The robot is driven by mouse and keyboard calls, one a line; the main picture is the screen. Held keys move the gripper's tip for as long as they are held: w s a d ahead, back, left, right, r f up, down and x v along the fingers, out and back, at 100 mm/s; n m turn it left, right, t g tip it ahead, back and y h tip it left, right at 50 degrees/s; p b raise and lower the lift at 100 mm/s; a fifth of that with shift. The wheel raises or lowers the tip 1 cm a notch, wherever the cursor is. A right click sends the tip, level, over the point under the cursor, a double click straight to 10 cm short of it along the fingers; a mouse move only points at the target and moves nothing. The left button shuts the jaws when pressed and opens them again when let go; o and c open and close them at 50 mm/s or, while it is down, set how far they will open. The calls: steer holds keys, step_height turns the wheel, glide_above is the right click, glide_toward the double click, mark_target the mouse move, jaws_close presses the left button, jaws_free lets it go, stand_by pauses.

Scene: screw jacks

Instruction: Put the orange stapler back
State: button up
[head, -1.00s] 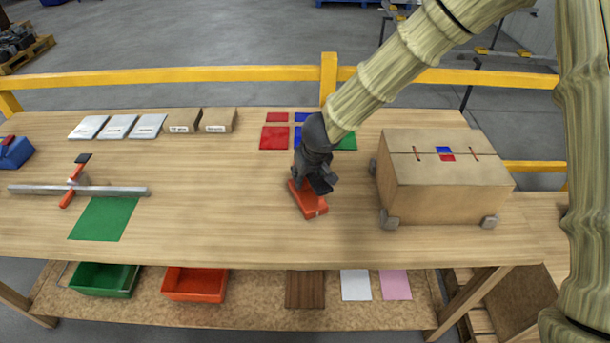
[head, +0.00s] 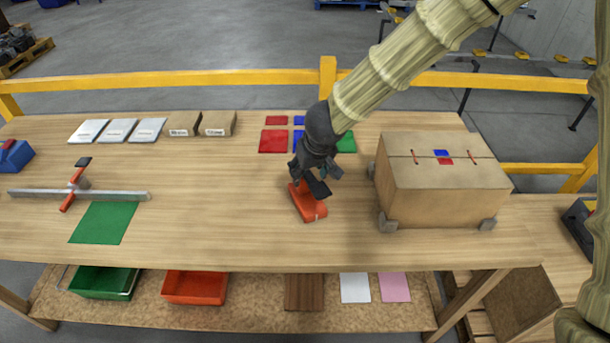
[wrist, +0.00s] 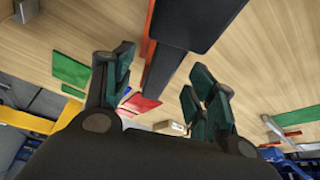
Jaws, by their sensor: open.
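The orange stapler (head: 309,207) lies on the wooden workbench near the middle, left of the cardboard box. My gripper (head: 316,181) is just above and behind it in the head view and hides its far end. In the wrist view, the stapler (wrist: 178,45) shows a dark body with an orange edge, reaching down toward the space between my fingers. My gripper (wrist: 160,82) is open there, with fingers apart to the left and right. I cannot tell whether a finger touches the stapler.
The cardboard box (head: 445,190) stands close on the right. Red, blue and green squares (head: 274,141) lie behind my gripper. A green mat (head: 104,222) and a metal bar (head: 115,194) are at the left. The bench between mat and stapler is clear.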

steer(key=v, duration=0.6)
steer(key=shift+s+d+r+p, duration=0.15)
steer(key=shift+r+p, duration=0.1)
steer(key=shift+p, duration=0.15)
